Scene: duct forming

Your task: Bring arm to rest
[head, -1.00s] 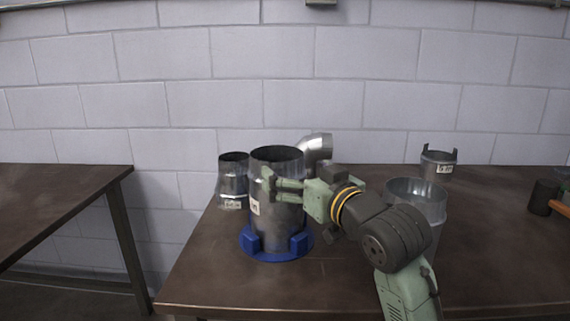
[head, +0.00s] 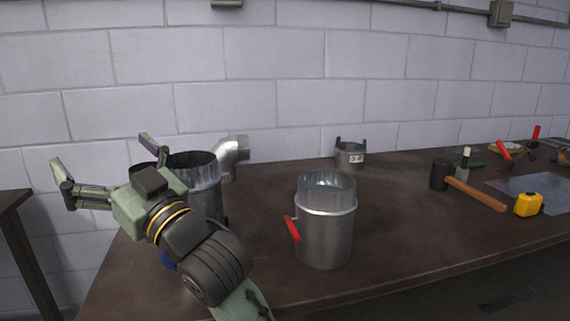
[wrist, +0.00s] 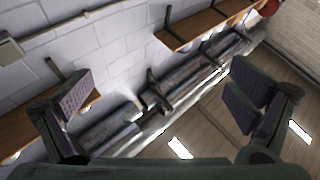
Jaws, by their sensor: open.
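My gripper (head: 106,160) is raised at the left of the head view, with its two fingers spread wide and nothing between them. In the wrist view my gripper (wrist: 165,100) also shows open and empty. A tall grey duct (head: 205,172) stands upright on the table just behind my gripper and arm, which hide much of it.
The table (head: 400,215) carries a duct with a red handle (head: 325,238), a metal elbow (head: 233,153), a notched collar (head: 350,156), a mallet (head: 440,175) and a yellow tape measure (head: 528,204). The wrist view shows wall shelves (wrist: 190,32) and floor.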

